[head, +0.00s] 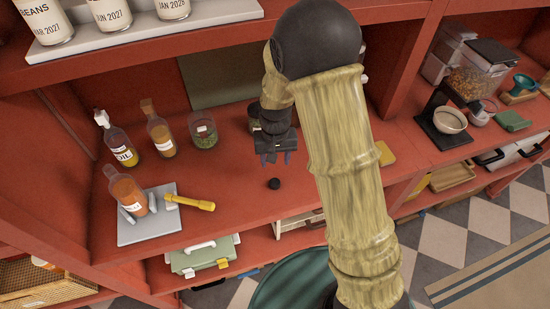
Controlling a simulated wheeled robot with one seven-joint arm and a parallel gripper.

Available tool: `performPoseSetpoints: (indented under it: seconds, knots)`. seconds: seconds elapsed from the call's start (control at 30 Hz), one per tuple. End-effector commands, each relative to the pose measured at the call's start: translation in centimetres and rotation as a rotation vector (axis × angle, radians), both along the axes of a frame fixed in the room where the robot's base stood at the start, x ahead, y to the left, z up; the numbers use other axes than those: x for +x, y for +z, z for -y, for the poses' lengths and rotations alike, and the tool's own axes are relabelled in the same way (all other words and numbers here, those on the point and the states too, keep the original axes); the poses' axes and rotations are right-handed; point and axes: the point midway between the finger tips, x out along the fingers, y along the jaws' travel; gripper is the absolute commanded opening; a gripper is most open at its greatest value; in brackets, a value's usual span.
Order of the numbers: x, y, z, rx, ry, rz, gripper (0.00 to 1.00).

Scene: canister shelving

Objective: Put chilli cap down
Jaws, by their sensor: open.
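A small black cap (274,184), which looks like the chilli cap, rests on the red counter near its front edge. My gripper (275,158) points down just behind and above the cap. Its fingers are open with nothing seen between them, and it appears apart from the cap. A bottle of orange-red contents (128,192) stands on a grey board (150,230) at the left; its label is too small to read.
An oil bottle (120,143), another bottle (160,135) and a glass jar (204,131) stand behind the board. A yellow tool (190,202) lies across the board's edge. A jar partly hidden by my arm stands behind my gripper. Counter left of the cap is clear.

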Motion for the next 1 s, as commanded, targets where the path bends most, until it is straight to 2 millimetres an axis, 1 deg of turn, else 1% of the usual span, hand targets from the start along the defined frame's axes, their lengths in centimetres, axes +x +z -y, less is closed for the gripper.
performPoseSetpoints:
  seconds: [0.47,0.57,0.67,0.77,0.87,1.0]
  knots:
    - [0.0,0.0,0.0,0.0,0.0,0.001,0.5]
    - [-0.1,0.4,0.4,0.004,-0.005,0.007,0.5]
    - [-0.6,1.7,1.8,0.011,-0.017,0.024,0.5]
    - [-1.9,3.8,3.9,0.022,-0.036,0.053,0.5]
    - [-3.8,6.0,6.6,0.031,-0.054,0.091,0.5]
    - [-7.1,8.6,9.9,0.032,-0.078,0.152,0.5]
